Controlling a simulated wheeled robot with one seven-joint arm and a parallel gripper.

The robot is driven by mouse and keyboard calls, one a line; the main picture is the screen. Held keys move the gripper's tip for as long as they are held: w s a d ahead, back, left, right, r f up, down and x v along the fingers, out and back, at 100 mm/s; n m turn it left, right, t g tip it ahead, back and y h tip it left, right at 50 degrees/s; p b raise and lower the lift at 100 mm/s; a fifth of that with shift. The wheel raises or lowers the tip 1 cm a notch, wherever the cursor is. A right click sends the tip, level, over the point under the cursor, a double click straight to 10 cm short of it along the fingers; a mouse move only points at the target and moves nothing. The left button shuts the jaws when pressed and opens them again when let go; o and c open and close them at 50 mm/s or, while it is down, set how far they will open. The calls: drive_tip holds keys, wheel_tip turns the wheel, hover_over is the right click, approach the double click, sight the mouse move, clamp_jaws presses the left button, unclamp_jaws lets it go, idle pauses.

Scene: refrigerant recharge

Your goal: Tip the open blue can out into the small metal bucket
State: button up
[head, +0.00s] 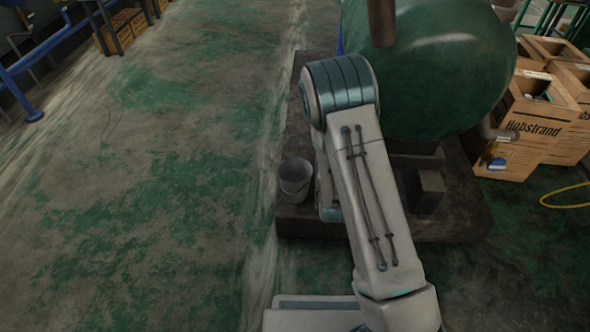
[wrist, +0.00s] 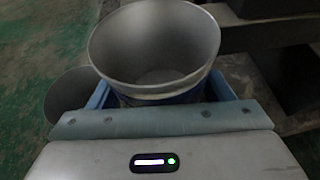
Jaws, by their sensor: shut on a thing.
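The open blue can (wrist: 170,98) is in the middle of the wrist view, its wide grey mouth facing up toward the camera. Its inside is grey, and I cannot tell what it holds. My gripper (wrist: 166,101) is shut on the can, with a blue finger on each side of it. The small metal bucket (wrist: 66,90) shows behind and to the left of the can, partly hidden by my gripper. In the head view the bucket (head: 295,179) stands upright on a dark plinth, left of my arm. My gripper and the can are hidden there.
A big green tank (head: 435,70) stands on the dark plinth (head: 465,222) behind my arm. Cardboard boxes (head: 530,125) and a yellow hose (head: 565,196) are at the right. The green floor (head: 150,190) to the left is clear.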

drive_tip(key=shift+a+r, duration=0.1)
drive_tip(key=shift+r, duration=0.1)
drive_tip(key=shift+w+a+r+n+g+h, duration=0.25)
drive_tip(key=shift+a+r+n+g+h, duration=0.15)
drive_tip(key=shift+a+r+n+h, duration=0.4)
drive_tip(key=shift+d+n+p, duration=0.1)
drive_tip(key=shift+n+p, duration=0.2)
drive_tip(key=shift+p, duration=0.05)
drive_tip(key=shift+w+a+r+p, duration=0.1)
drive_tip(key=shift+a+p, duration=0.1)
drive_tip(key=shift+p, duration=0.2)
drive_tip(key=shift+w+a+f+n+g+h+p, duration=0.25)
drive_tip(key=shift+a+n+g+h+p, duration=0.15)
drive_tip(key=shift+n+h+p, duration=0.25)
drive_tip(key=shift+a+r+n+p, duration=0.15)
drive_tip(key=shift+r+n+p, duration=0.2)
drive_tip(key=shift+p, duration=0.35)
drive_tip(key=shift+w+a+r+h+p, duration=0.15)
drive_tip(key=shift+a+r+h+p, duration=0.2)
drive_tip(key=shift+p, duration=0.45)
drive_tip(key=shift+f+n, duration=0.4)
drive_tip(key=shift+f+n+g+h+p, duration=0.3)
drive_tip(key=shift+n+h, duration=0.3)
drive_tip(key=shift+h, duration=0.1)
